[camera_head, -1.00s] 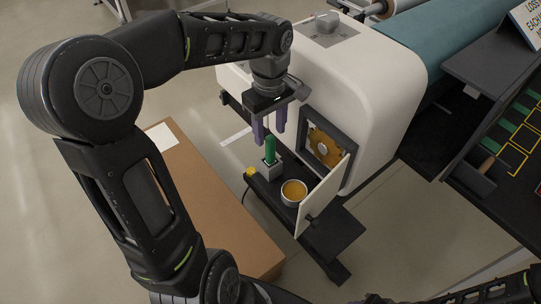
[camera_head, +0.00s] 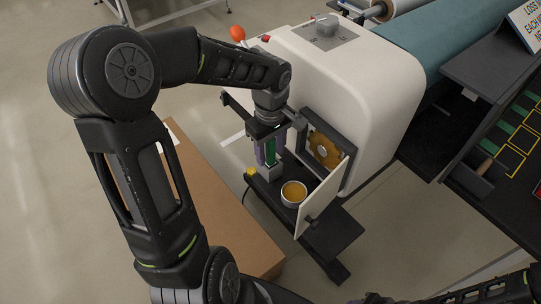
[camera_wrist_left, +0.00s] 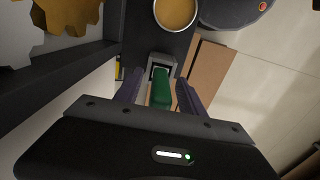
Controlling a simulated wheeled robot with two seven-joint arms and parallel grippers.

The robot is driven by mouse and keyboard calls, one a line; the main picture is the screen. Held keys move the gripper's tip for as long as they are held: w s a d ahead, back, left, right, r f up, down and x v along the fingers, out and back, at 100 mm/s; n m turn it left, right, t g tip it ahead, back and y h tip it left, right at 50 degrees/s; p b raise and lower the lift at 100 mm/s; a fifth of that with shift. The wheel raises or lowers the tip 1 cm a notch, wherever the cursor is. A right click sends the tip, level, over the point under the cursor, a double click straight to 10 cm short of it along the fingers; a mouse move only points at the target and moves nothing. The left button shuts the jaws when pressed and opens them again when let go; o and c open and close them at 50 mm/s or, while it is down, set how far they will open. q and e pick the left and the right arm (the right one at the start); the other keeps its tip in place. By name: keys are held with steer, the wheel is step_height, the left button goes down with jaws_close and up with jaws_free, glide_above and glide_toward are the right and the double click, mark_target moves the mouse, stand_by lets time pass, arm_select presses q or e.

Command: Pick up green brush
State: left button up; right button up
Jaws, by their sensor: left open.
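The green brush (camera_head: 271,153) stands upright in a small grey holder (camera_head: 270,173) on the machine's dark shelf. My left gripper (camera_head: 268,152) has come down over it, with its purple fingers on either side of the green handle. In the left wrist view the green brush (camera_wrist_left: 160,90) lies between the two spread fingers of the left gripper (camera_wrist_left: 160,92). The fingers are open and gaps show beside the handle. The lower part of the brush is hidden in the holder. My right gripper is not in view.
A cup of yellow-brown contents (camera_head: 293,193) stands on the shelf beside the holder. An open white door (camera_head: 322,200) and a gold gear (camera_head: 323,149) are close on the right. A yellow knob (camera_head: 251,171) is at the shelf's left end. A cardboard box (camera_head: 215,205) is below left.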

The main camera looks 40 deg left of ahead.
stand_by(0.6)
arm_select(q)
jaws_close()
stand_by(0.3)
